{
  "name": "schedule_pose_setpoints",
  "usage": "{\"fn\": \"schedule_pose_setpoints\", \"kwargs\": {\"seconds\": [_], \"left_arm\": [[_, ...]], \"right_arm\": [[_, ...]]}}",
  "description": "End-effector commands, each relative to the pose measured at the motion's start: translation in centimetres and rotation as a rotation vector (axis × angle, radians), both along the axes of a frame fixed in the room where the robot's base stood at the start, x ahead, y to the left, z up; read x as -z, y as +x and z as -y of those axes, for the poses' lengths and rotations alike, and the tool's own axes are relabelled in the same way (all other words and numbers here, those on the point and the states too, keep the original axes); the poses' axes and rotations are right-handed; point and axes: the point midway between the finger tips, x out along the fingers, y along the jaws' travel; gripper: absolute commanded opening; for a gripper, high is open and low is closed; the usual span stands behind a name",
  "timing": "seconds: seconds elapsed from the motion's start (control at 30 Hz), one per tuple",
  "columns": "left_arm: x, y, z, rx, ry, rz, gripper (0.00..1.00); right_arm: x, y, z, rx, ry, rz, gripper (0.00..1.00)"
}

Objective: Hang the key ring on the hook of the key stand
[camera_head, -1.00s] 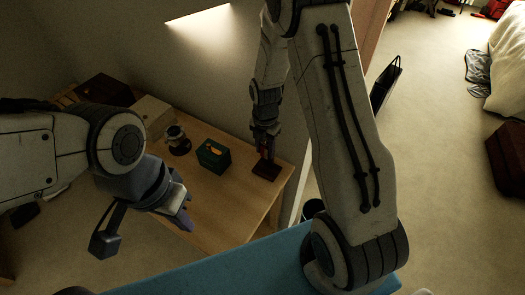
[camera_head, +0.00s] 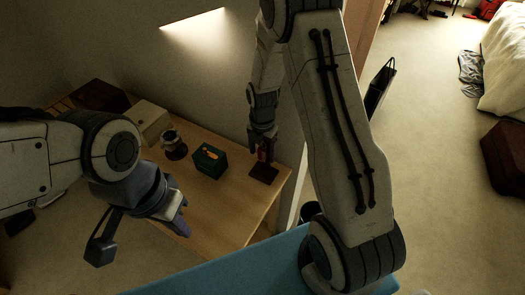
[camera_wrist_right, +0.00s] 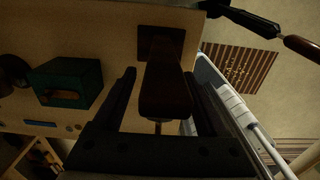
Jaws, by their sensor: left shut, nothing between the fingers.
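The key stand (camera_head: 263,173) is dark reddish-brown, with a flat square base and an upright post, near the right end of the wooden table. In the right wrist view its post (camera_wrist_right: 166,90) rises toward the camera, between my spread fingers, with a thin metal piece at its near end. My right gripper (camera_head: 262,137) is above the stand; the wrist view shows it open (camera_wrist_right: 162,90). I cannot make out the key ring in either view. My left gripper (camera_head: 182,214) is shut and empty over the table's front left edge.
On the wooden table (camera_head: 217,207) stand a dark green box (camera_head: 209,161) with an orange mark, a dark round-bodied item (camera_head: 174,146), and a pale box (camera_head: 149,120). A wall rises behind the table. The table's front middle is clear.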

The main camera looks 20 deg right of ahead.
Motion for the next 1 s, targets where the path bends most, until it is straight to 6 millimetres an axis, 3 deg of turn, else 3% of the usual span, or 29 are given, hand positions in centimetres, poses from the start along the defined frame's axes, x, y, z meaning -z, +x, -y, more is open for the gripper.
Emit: {"fn": "schedule_pose_setpoints", "kwargs": {"seconds": [0.37, 0.8, 1.0], "left_arm": [[0.2, 0.0, 0.0, 0.000, 0.000, 0.000, 0.00], [1.5, 0.0, 0.0, 0.001, 0.000, 0.000, 0.00], [1.6, 0.0, 0.0, 0.001, 0.000, 0.000, 0.00]], "right_arm": [[-0.5, 0.1, 0.0, 0.000, 0.000, 0.003, 0.75], [-8.3, 0.1, 0.0, 0.000, 0.000, 0.006, 0.75], [-10.2, 0.1, 0.0, 0.000, 0.000, 0.002, 0.75]]}}
